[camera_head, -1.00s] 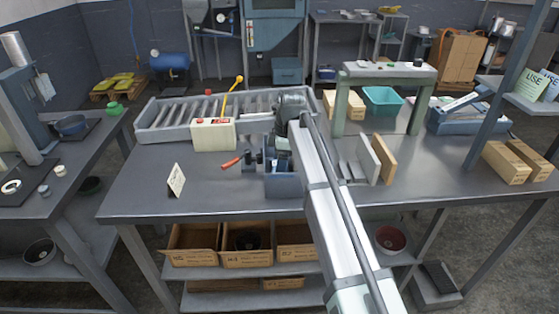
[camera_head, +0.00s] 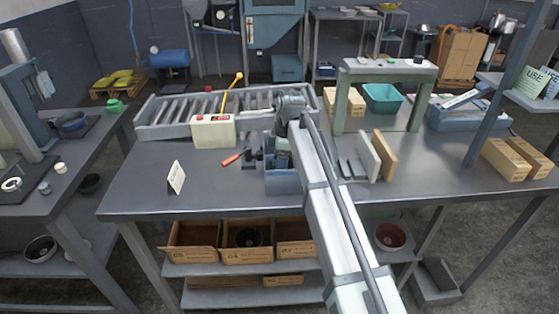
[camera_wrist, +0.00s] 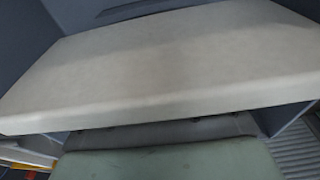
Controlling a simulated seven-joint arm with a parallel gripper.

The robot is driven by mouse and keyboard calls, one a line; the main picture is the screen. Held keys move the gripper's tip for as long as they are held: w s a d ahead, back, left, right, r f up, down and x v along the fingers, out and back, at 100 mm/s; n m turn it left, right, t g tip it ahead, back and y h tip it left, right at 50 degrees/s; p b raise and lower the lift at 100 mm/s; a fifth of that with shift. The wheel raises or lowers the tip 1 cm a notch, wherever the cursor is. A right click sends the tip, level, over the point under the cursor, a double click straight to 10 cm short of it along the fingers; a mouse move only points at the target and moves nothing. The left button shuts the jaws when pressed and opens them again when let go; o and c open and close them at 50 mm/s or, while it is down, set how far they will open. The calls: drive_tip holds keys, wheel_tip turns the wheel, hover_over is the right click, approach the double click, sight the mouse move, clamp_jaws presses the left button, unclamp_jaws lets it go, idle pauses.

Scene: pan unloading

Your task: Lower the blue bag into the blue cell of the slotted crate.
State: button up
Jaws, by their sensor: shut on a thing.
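A blue crate (camera_head: 283,183) stands near the front edge of the grey workbench, partly behind my arm. Its cells and their colours cannot be made out. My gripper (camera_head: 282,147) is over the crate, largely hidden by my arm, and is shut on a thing. I take this to be the blue bag, but its shape and its height against the crate rim cannot be made out. In the wrist view a pale slab-like surface fills most of the picture, with a grey-green surface below it. The bag is not clearly recognisable there.
A roller conveyor (camera_head: 170,118) and a cream control box (camera_head: 212,131) with a yellow lever lie behind to the left. A red-handled tool (camera_head: 231,160) is just left of the crate. Upright boards (camera_head: 384,157) stand to the right. A small card (camera_head: 176,178) stands at left.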

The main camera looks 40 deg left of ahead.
drive_tip(key=shift+f, duration=0.35)
idle(0.4)
drive_tip(key=o, duration=1.1)
drive_tip(key=shift+c, duration=0.2)
drive_tip(key=shift+r, duration=0.1)
wheel_tip(320, 180, up, 14)
drive_tip(key=w+d, duration=0.1)
drive_tip(key=shift+w+d+f, duration=0.2)
drive_tip(key=shift+d+f, duration=0.05)
